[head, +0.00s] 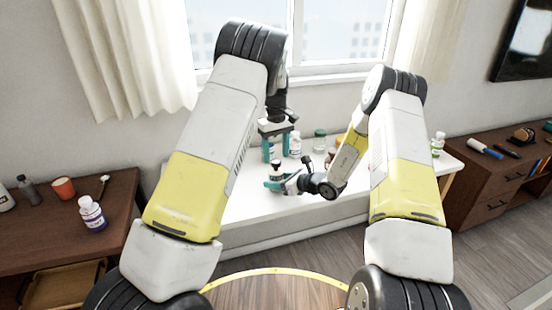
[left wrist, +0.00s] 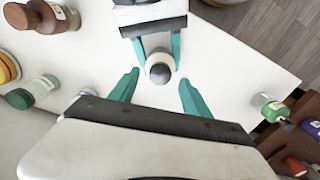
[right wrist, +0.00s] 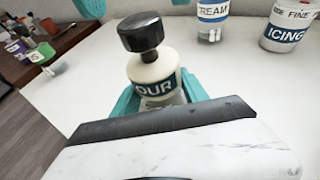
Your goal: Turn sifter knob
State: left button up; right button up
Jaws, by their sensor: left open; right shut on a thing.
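The sifter (right wrist: 153,75) is a small pale container with a blue label reading "OUR" and a black knob (right wrist: 140,32) on top. My right gripper (head: 277,184) is shut around its body from the side, low over the white table. The sifter looks upright, tilted slightly in the right wrist view. My left gripper (head: 276,150) is open and points down above the sifter. In the left wrist view, the dark-topped sifter (left wrist: 160,70) sits ahead of and between the spread left fingers (left wrist: 160,92), with no visible contact. The left fingertips only partly show at the right wrist view's top edge.
A green-capped bottle (left wrist: 268,105) stands near the table edge. The white table (head: 240,205) is clear in front.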

aim_at(276, 161)
pick_arm(q)
jog(key=shift+f, duration=1.1)
grip_shut()
jog(key=m, duration=0.5)
jog(key=shift+m, duration=0.3)
grip_release()
notch_tip(276, 161, up, 12)
